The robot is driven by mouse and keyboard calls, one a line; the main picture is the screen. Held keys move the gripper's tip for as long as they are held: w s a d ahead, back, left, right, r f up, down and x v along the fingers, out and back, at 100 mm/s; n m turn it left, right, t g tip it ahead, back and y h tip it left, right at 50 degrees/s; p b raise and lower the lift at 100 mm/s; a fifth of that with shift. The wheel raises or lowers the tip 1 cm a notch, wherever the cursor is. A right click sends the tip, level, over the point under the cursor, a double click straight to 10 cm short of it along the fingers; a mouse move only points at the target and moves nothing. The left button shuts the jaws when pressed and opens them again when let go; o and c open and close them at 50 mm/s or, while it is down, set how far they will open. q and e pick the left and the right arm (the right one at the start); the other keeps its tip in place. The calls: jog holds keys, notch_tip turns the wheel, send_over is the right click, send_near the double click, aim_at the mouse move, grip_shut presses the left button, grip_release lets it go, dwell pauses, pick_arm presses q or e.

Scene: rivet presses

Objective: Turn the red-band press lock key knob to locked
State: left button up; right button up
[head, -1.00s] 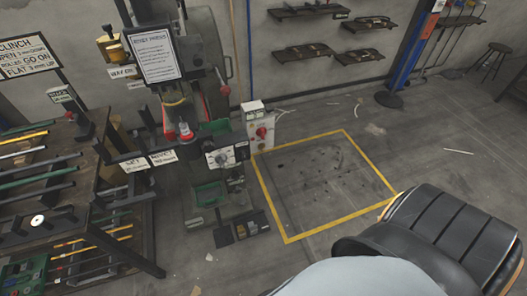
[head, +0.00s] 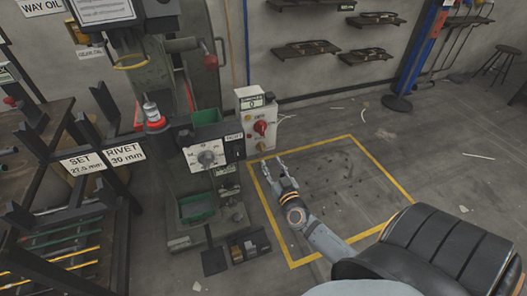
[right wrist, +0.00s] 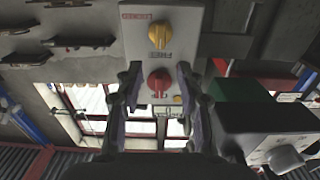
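The press (head: 150,60) with a red band (head: 155,123) on its ram stands left of centre in the head view. Beside it is a pale control box (head: 256,103) with a red knob (head: 261,127) above a yellow knob (head: 262,146). In the right wrist view, the yellow knob (right wrist: 160,35) sits between upside-down LOCKED and FREE labels; its exact setting is unclear. My right gripper (head: 273,165) is open and empty, just below the box in the head view. In the wrist view the red knob (right wrist: 159,82) shows between its fingers. My left gripper is not in view.
A grey dial box (head: 207,155) and green bins (head: 196,207) are on the press, left of my right gripper. A rack (head: 95,200) with SET and RIVET signs stands at left. The yellow-outlined floor area (head: 340,185) is clear apart from my arm.

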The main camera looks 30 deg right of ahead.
aim_at(263, 148)
jog(key=b+x, duration=0.1)
jog(key=x, duration=0.7)
jog(key=shift+f+b, duration=0.15)
jog(key=shift+b, duration=0.15)
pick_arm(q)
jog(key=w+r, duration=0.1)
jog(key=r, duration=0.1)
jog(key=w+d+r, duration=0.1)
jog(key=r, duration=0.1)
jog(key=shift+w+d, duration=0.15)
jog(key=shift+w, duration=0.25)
pick_arm(e)
jog(key=shift+w, duration=0.4)
grip_shut()
